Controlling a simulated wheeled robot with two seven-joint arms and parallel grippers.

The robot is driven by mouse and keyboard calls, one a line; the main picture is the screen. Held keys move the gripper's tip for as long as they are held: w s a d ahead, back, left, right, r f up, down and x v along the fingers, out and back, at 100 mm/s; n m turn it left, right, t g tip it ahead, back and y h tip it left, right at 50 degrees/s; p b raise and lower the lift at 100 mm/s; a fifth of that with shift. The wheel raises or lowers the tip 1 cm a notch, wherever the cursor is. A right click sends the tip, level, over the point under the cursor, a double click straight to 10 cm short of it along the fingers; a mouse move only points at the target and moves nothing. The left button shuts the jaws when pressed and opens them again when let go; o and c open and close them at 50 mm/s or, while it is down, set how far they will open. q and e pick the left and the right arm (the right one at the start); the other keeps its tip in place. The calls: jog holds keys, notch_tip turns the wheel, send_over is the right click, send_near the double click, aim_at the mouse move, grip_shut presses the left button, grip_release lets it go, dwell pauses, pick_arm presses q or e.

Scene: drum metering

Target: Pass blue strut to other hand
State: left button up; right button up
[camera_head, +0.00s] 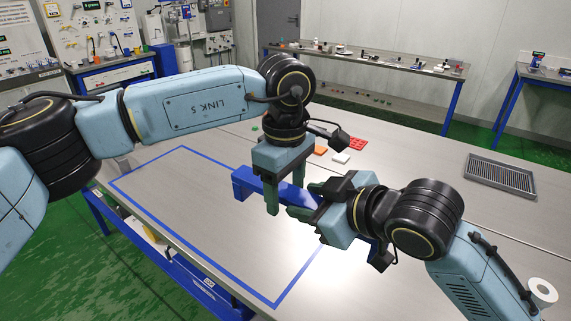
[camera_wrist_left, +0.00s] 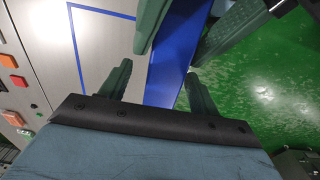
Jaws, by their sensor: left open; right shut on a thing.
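My left gripper (camera_head: 284,196) points down over the strut just left of the right fingers, open, one finger on each side. In the left wrist view the strut (camera_wrist_left: 168,62) runs between the open left fingers (camera_wrist_left: 158,84), with a gap showing on the left side. The right gripper's green fingers (camera_wrist_left: 150,22) flank it higher up.
The metal table (camera_head: 190,190) has a blue-taped rectangle, clear on its left part. Red, orange and white blocks (camera_head: 341,157) lie behind the grippers. A slotted tray (camera_head: 499,177) sits at the right. The two grippers are very close together.

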pick_arm(q)
jog(key=shift+f, duration=1)
jog(key=c, duration=1.2)
jog(key=shift+r, duration=0.1)
grip_shut()
pick_arm(e)
jog(key=o, duration=0.8)
jog(key=shift+s+a, duration=0.1)
jog(key=o, duration=0.5)
jog(key=shift+o, duration=0.2)
